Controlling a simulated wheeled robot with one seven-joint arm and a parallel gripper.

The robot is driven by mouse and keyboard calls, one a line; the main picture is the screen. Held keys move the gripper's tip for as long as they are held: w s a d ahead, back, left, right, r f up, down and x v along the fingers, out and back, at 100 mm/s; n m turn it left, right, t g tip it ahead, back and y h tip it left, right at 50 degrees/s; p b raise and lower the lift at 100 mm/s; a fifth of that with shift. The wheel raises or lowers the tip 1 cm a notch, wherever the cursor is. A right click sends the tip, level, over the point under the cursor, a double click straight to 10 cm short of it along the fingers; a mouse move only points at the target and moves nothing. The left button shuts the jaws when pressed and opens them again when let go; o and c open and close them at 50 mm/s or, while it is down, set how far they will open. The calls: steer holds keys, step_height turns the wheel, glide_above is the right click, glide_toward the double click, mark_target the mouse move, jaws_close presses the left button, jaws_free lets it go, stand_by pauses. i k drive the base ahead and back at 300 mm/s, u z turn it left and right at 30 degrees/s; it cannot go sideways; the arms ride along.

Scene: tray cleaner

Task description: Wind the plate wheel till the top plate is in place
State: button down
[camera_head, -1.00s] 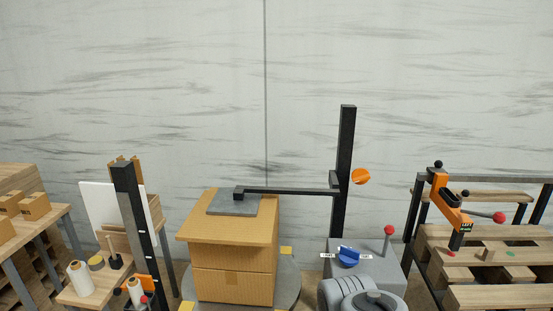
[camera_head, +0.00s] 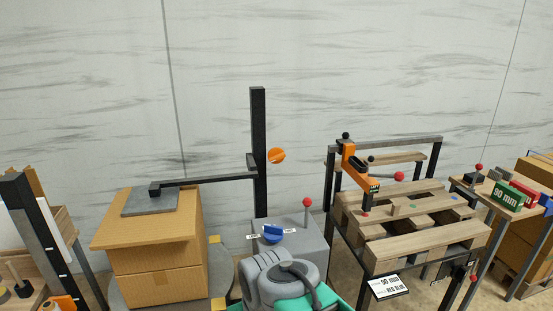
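The plate wheel looks to be the orange disc (camera_head: 277,155) beside the tall black column (camera_head: 259,120). A thin black arm (camera_head: 210,178) runs left from the column to the grey top plate (camera_head: 140,205). The top plate lies flat on the cardboard stack (camera_head: 155,265) and appears to touch it. My gripper is not clearly in view.
A grey box (camera_head: 290,240) with a blue knob (camera_head: 273,232) and a red-tipped lever (camera_head: 307,203) stands below the column. A side table (camera_head: 500,197) holds a green 90 mm block (camera_head: 507,197).

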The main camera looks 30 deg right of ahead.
mark_target(275, 154)
steer(key=u, duration=0.1)
steer(key=k, duration=0.45)
steer(key=z, duration=0.95)
steer(key=i, duration=1.55)
steer(key=u, duration=0.8)
